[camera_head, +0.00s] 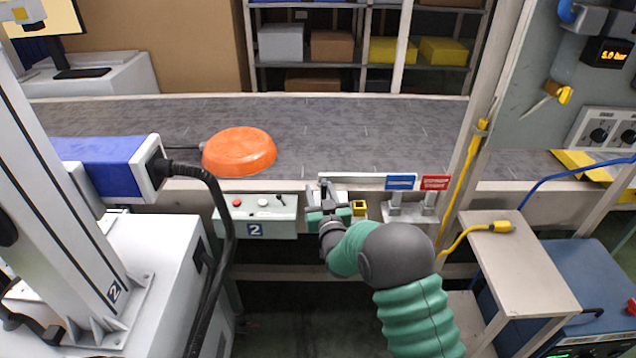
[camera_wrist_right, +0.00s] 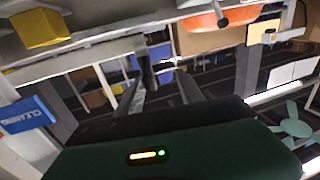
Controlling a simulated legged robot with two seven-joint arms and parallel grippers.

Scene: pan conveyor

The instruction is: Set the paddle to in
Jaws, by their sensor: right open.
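A long pale bar (camera_head: 352,181), which may be the paddle, runs along the near edge of the conveyor, behind my right gripper. I cannot tell its setting. My right gripper (camera_head: 326,194) is open at the bar's left end, its fingers pointing towards the conveyor. In the right wrist view the open fingers (camera_wrist_right: 163,88) have a grey upright piece between or just beyond them; contact is unclear. A yellow block (camera_head: 359,208) sits just right of the gripper and also shows in the wrist view (camera_wrist_right: 40,28). My left gripper is out of view.
An orange pan (camera_head: 238,150) lies on the grey conveyor (camera_head: 340,125). Blue (camera_head: 400,182) and red (camera_head: 436,182) signs stand right. A small table (camera_head: 520,265) stands at front right.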

